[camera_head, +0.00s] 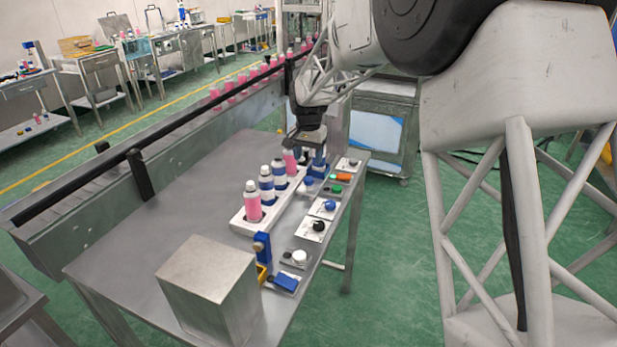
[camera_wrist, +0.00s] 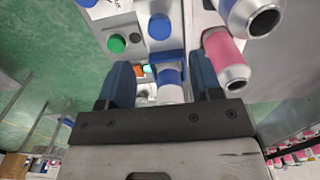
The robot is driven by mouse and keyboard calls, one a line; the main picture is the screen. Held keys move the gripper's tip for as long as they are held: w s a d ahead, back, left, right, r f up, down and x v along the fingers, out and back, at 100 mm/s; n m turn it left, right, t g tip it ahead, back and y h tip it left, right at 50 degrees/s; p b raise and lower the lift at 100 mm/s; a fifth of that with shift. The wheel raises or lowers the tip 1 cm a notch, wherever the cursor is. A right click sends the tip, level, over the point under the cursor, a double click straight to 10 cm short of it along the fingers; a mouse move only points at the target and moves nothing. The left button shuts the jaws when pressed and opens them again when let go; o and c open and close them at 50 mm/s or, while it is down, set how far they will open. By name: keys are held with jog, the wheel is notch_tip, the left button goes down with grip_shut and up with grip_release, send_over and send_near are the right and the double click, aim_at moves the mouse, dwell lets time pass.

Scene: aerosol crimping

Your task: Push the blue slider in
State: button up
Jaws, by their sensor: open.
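My gripper (camera_head: 305,148) is over the far end of the steel table, by the far end of the bottle rack. In the wrist view my gripper (camera_wrist: 162,82) is open, with a dark finger on either side of a blue part (camera_wrist: 169,74) and a white cylinder below it in the picture. I cannot tell whether the fingers touch it. In the head view a blue part (camera_head: 319,160) shows beside the gripper, partly hidden. A separate blue block (camera_head: 286,282) lies on a small plate at the near table edge. I cannot tell for certain which blue part is the slider.
A white rack (camera_head: 243,226) holds pink and blue-white bottles (camera_head: 267,186). Several buttons and knobs, including a blue knob (camera_head: 329,205), line the right table edge. A blue post (camera_head: 262,246) and a steel box (camera_head: 208,282) stand nearer. The left tabletop is clear beside the conveyor.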

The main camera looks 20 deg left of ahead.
aim_at(309, 178)
jog(key=shift+f, duration=0.1)
jog(key=shift+f, duration=3.8)
jog(key=shift+w, duration=0.1)
grip_shut()
